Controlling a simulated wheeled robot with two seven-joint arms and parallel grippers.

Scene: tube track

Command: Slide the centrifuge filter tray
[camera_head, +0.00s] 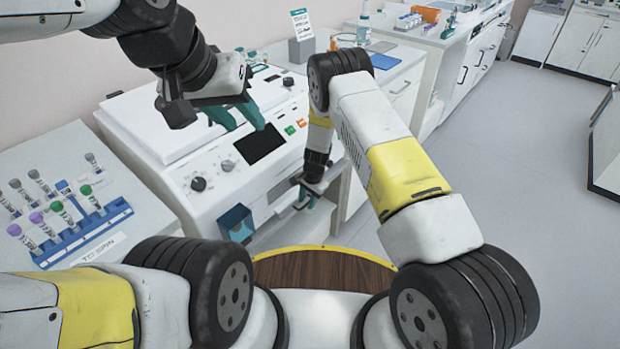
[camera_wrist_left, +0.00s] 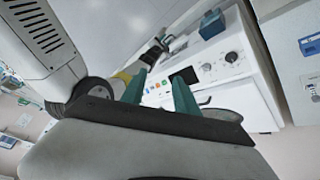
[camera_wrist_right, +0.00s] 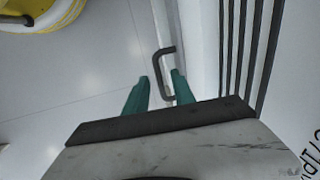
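The white centrifuge (camera_head: 215,190) stands at the centre of the head view, with a dark display and knobs on its sloped panel; it also shows in the left wrist view (camera_wrist_left: 222,62). The filter tray front (camera_head: 283,200) is low on its front side, partly hidden by my right gripper. My right gripper (camera_head: 308,202) is down at that front. In the right wrist view a dark bent handle (camera_wrist_right: 158,66) reaches between its open teal fingers (camera_wrist_right: 160,92); I cannot tell whether they touch it. My left gripper (camera_head: 238,116) is open and empty above the centrifuge's panel.
A blue rack (camera_head: 88,229) of capped tubes stands on the left counter. A blue holder (camera_head: 236,222) is on the centrifuge's front left. A bottle (camera_head: 363,25) and blue pad (camera_head: 384,61) are on the back counter. The floor (camera_head: 520,150) at right is clear.

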